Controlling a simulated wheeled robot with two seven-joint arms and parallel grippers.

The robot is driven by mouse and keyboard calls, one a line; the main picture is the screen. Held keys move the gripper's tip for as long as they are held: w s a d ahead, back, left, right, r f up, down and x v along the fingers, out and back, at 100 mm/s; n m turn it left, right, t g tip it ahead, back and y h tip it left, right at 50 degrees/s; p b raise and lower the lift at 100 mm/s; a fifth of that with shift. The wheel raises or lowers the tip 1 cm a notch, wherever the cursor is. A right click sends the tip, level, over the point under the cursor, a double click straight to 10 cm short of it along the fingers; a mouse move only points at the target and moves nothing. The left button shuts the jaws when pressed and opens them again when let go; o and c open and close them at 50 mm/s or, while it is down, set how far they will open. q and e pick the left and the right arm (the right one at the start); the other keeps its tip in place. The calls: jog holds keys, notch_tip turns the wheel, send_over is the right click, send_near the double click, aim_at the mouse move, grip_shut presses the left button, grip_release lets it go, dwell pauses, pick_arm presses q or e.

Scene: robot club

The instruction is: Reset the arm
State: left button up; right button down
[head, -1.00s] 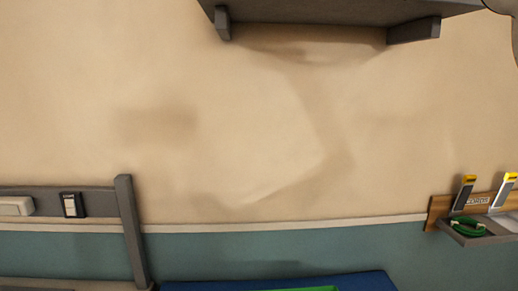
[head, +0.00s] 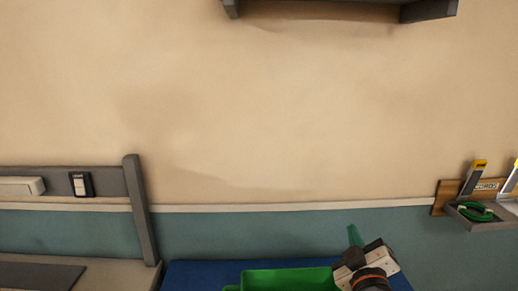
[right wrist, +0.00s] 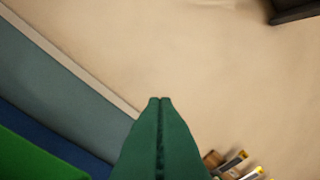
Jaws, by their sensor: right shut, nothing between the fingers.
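My right gripper (head: 355,236) shows at the bottom of the head view, right of centre, with its green fingers pointing up in front of the teal wall band. In the right wrist view its two green fingers (right wrist: 160,100) lie together, shut, with nothing between them. It is beside and above the right end of a green bin (head: 290,279). My left gripper is in neither view.
The green bin stands on a blue surface (head: 205,272). A grey bench (head: 40,274) with an upright post is at the left. A grey shelf (head: 340,12) hangs above, and a small wall tray (head: 480,219) with green cable is at the right. The wall between is bare.

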jog(key=s+d+f+m+g, duration=0.1)
jog(key=s+f+m+g, duration=0.1)
jog(key=s+f+g, duration=0.5)
jog(key=s+d+f+m+g, duration=0.15)
jog(key=s+f, duration=0.25)
jog(key=f, duration=0.6)
jog(key=s+a+f+m+g+y, duration=0.1)
jog(key=s+f+g, duration=0.4)
jog(key=s, duration=0.5)
jog(key=s+a+f+m+g+y, duration=0.1)
jog(key=s+f+g, duration=0.1)
jog(key=s+f, duration=0.65)
notch_tip(320, 180, down, 24)
jog(key=s+g, duration=0.1)
jog(key=s, duration=0.2)
jog(key=s+d+f+g, duration=0.1)
jog(key=s+d+f, duration=0.1)
jog(key=s+f, duration=1.3)
jog(key=shift+s+d+f, duration=0.4)
jog(key=shift+s+g, duration=0.15)
jog(key=shift+g, duration=0.1)
